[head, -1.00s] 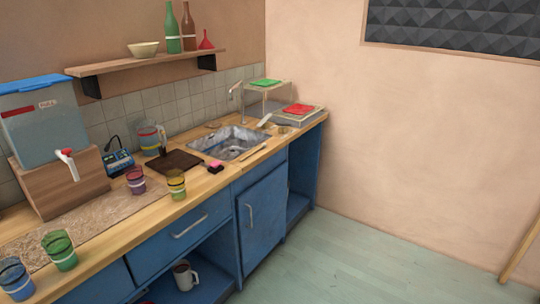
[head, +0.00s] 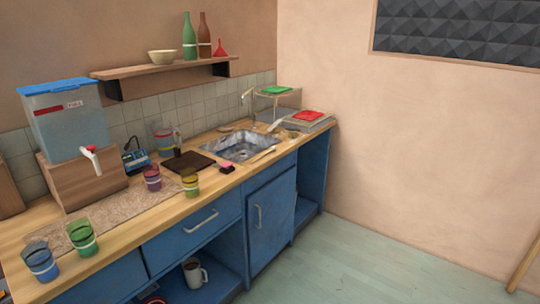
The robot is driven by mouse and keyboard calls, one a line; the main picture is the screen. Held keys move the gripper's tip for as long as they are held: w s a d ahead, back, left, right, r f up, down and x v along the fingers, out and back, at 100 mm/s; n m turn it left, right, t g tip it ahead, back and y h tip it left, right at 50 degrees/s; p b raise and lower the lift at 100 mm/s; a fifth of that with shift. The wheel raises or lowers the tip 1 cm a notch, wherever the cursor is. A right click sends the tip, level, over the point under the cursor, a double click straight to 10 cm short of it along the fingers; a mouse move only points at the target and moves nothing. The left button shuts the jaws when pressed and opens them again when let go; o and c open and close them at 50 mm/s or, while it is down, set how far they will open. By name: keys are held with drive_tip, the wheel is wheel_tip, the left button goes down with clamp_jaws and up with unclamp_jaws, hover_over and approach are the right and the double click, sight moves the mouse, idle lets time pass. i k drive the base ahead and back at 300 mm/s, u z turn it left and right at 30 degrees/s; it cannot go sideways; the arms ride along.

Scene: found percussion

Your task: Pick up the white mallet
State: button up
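I cannot make out the white mallet for certain. A thin pale stick (head: 262,154) lies on the counter's front edge before the sink; it is too small to tell whether it has a mallet head. A small whitish slanted object (head: 275,125) is at the sink's right back corner, and its kind is unclear. My gripper is not in view.
The wooden counter (head: 120,228) holds striped glasses, including a green one (head: 82,237), a water dispenser (head: 68,125), a dark board (head: 187,162) and a metal sink (head: 240,147). A mug (head: 194,273) stands on the open shelf below. The floor (head: 360,265) at right is clear.

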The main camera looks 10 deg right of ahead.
sight(263, 155)
drive_tip(key=u, duration=0.1)
drive_tip(key=i, duration=0.95)
drive_tip(key=z, duration=0.25)
drive_tip(key=k, duration=0.2)
drive_tip(key=u, duration=3)
